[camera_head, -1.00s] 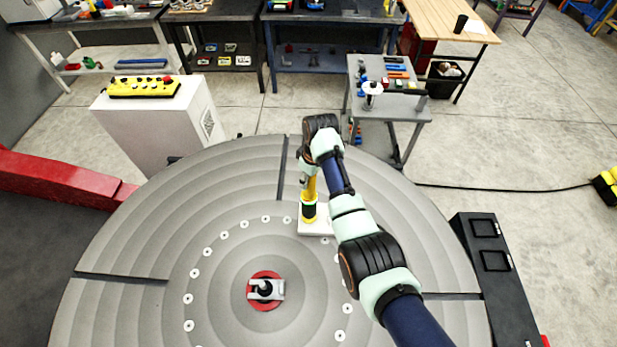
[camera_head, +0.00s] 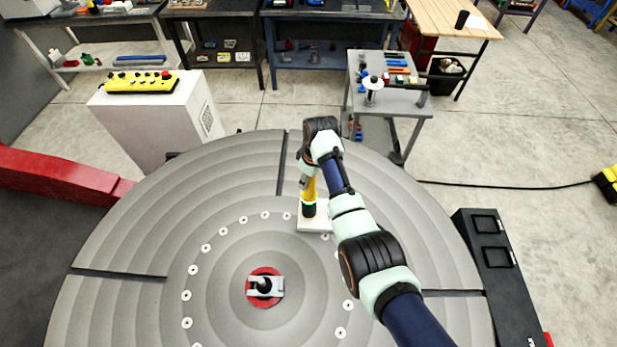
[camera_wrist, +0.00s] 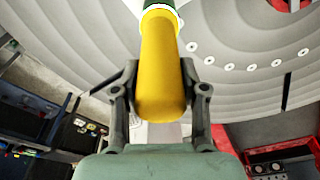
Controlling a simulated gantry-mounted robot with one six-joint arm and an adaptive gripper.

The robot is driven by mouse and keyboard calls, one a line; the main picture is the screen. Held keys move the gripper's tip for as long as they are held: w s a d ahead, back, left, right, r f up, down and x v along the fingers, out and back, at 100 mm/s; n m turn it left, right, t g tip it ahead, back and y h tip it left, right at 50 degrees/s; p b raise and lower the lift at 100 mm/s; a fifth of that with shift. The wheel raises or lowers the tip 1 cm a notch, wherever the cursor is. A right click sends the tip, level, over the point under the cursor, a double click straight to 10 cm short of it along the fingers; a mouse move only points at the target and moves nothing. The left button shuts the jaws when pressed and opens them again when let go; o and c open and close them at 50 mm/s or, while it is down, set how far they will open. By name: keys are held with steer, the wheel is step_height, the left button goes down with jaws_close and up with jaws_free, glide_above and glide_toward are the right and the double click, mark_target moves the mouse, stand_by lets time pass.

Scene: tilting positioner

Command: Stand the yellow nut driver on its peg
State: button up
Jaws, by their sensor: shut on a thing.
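The yellow nut driver (camera_head: 309,190) is upright in the head view, its yellow handle up and a dark green part with a pale ring at its lower end. My gripper (camera_head: 307,172) is shut on the handle from above. In the wrist view the yellow handle (camera_wrist: 162,70) lies between the two fingers of my gripper (camera_wrist: 160,95). Under the driver is a white base block (camera_head: 314,223) on the round grey table. The peg cannot be made out; the driver and my gripper may hide it.
The large round grey positioner table (camera_head: 130,240) has a ring of white-rimmed holes. A red disc with a clamp (camera_head: 264,286) is at its centre. A white cabinet with a yellow control box (camera_head: 142,81) stands behind left. A grey cart (camera_head: 400,101) is behind right.

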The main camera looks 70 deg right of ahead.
steer(key=shift+r, duration=0.1)
steer(key=o, duration=1.8)
steer(key=shift+o, duration=0.2)
steer(key=r+p, duration=0.6)
steer(key=r, duration=0.1)
steer(key=shift+s+p, duration=0.2)
steer(key=shift+p, duration=0.1)
